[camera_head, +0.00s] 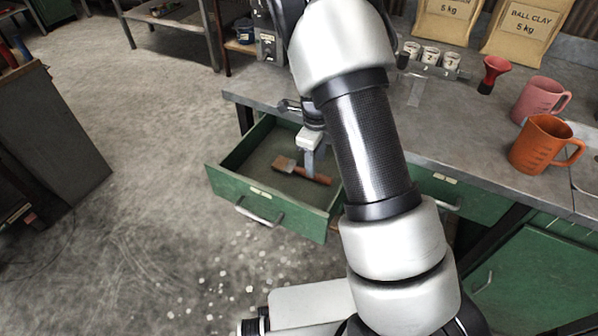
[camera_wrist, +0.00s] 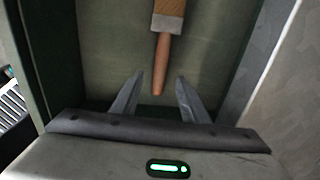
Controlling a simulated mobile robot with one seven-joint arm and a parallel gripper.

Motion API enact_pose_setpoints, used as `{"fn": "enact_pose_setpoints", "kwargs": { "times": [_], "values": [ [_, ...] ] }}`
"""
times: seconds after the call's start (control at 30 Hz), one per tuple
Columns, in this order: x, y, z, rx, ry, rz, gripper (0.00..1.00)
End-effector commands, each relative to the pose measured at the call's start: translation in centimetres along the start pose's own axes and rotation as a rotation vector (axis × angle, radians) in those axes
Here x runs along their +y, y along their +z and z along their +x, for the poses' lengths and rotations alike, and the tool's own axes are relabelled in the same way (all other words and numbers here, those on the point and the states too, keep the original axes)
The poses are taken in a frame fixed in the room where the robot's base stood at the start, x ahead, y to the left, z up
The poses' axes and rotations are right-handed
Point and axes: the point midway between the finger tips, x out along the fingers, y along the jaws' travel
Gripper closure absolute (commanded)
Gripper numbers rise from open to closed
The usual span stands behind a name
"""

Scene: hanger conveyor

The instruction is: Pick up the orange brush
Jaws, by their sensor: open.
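The orange brush (camera_head: 301,171) lies on the floor of an open green drawer (camera_head: 266,196), its handle pointing right in the head view. In the wrist view the brush (camera_wrist: 162,62) has its orange handle pointing down toward my gripper, with a pale metal band and brown block above, cut by the top edge. My gripper (camera_wrist: 156,95) is open and empty, with the handle's end between its two fingertips in the picture. In the head view my gripper (camera_head: 310,172) is over the drawer near the brush handle. I cannot tell the height left between them.
The drawer walls stand close around the brush. On the grey bench (camera_head: 468,150) stand an orange jug (camera_head: 541,146), a pink jug (camera_head: 538,97), a red funnel-like item (camera_head: 492,74), small white cups (camera_head: 430,56) and clay bags (camera_head: 519,32).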

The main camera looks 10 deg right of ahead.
Motion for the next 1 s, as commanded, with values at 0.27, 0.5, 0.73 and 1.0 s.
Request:
{"fn": "enact_pose_setpoints", "kwargs": {
  "times": [0.27,0.5,0.73,1.0],
  "values": [
    [0.1,-0.4,3.7,0.002,0.003,0.000,0.59],
    [0.0,-0.2,5.1,0.000,0.000,-0.001,0.59],
    [0.0,-0.3,5.0,0.000,0.000,-0.001,0.79],
    [0.0,-0.2,5.0,0.000,0.000,-0.001,1.00]
  ]
}}
